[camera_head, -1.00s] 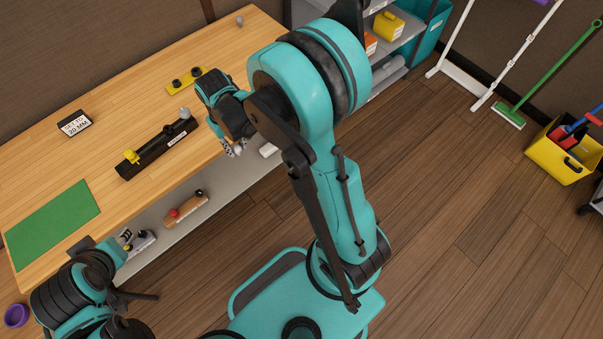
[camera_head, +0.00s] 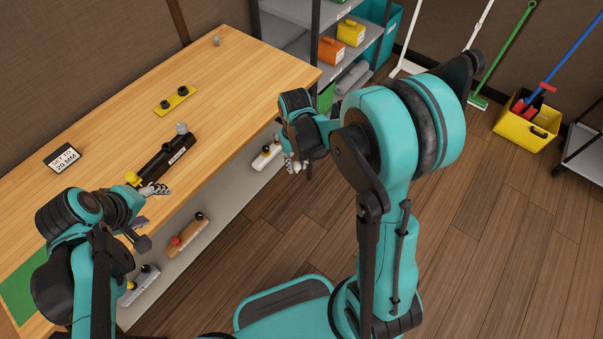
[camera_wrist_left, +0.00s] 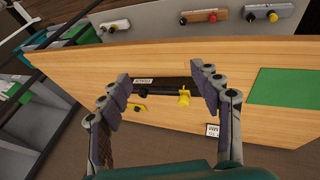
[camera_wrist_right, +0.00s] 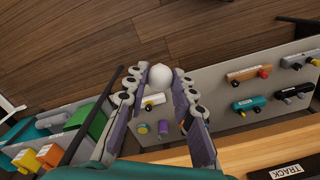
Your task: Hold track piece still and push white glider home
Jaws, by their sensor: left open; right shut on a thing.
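My left gripper (camera_head: 158,189) is open beside the yellow-knob end. In the left wrist view the track (camera_wrist_left: 160,83) shows between its spread fingers (camera_wrist_left: 165,88), apparently untouched.
A green mat (camera_wrist_left: 285,86) lies near one end. Several other knobbed blocks, including a brown one (camera_head: 186,240), sit below the tabletop. Shelves stand behind.

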